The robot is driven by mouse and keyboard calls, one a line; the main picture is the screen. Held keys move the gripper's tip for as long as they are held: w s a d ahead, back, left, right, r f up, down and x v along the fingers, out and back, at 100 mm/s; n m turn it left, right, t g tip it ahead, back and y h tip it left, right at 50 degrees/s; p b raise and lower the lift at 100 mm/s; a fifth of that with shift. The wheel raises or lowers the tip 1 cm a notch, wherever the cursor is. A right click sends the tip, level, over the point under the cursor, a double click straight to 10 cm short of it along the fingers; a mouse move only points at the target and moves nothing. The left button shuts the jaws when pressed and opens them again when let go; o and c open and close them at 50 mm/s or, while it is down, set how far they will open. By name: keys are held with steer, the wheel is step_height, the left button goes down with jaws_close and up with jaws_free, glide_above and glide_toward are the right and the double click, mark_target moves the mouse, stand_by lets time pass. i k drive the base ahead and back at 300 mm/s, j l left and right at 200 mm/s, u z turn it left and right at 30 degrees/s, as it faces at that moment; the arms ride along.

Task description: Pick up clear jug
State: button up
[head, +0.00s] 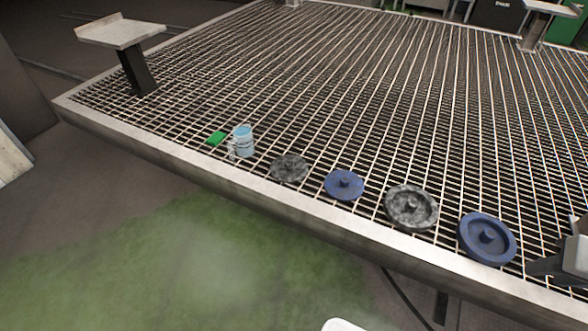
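The clear jug (242,141) is a small, see-through, light-blue vessel with a pale handle on its left side. It stands upright on the metal grating (330,90), near the front-left edge. A small green block (217,138) lies just to its left and appears apart from it. I do not see my gripper for certain in the head view, and nothing is seen holding the jug.
To the jug's right, a grey disc (289,168), blue disc (344,185), speckled grey disc (411,208) and larger blue disc (487,238) line the edge. A pedestal table (120,30) stands back left. A cut-off grey object (575,252) is at right. The grating behind is clear.

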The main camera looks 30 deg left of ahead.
mark_target(244, 141)
steer(key=u, duration=1.5)
steer(key=z, duration=1.85)
steer(key=u, duration=1.65)
